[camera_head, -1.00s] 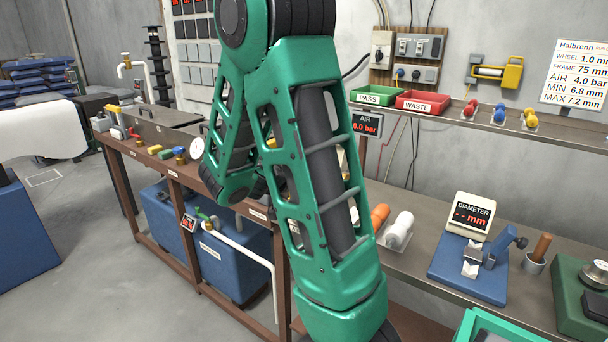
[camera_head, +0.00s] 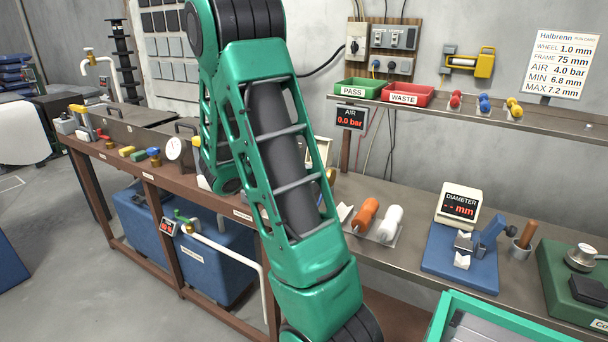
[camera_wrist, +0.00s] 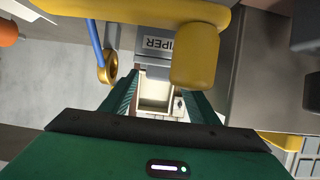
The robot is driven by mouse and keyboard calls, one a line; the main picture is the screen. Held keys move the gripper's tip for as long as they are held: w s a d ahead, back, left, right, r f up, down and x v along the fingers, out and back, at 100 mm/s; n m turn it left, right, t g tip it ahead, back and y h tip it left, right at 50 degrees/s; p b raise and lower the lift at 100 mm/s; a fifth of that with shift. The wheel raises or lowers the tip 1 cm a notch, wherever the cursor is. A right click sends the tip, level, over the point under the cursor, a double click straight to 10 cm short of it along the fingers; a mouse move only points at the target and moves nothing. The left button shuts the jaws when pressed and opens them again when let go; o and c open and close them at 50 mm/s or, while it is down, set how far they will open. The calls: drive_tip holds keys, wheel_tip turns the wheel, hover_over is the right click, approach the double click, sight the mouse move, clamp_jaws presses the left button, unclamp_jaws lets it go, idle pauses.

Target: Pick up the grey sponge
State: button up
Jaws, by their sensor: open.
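I cannot make out a grey sponge for certain in either view. My gripper (camera_wrist: 160,90) shows in the wrist view, its two dark green fingers apart. A pale cream open box or tray (camera_wrist: 156,93) shows beyond and between the fingers; I see nothing gripped. A label plate (camera_wrist: 162,43) ending in "IPER" lies just above the fingertips in the picture. In the head view my green arm crosses the middle, and the gripper is out of the frame below.
A thick yellow part (camera_wrist: 195,55) is close in front of the wrist camera, beside a blue rod with a brass ring (camera_wrist: 108,67). The bench holds a diameter gauge (camera_head: 462,245), orange and white spools (camera_head: 388,222) and a green machine (camera_head: 575,285). Grey floor (camera_head: 60,220) is open at left.

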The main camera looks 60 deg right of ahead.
drive_tip(key=shift+x, duration=1.65)
drive_tip(key=shift+s, duration=0.1)
drive_tip(key=c, duration=1.1)
drive_tip(key=shift+r, duration=0.15)
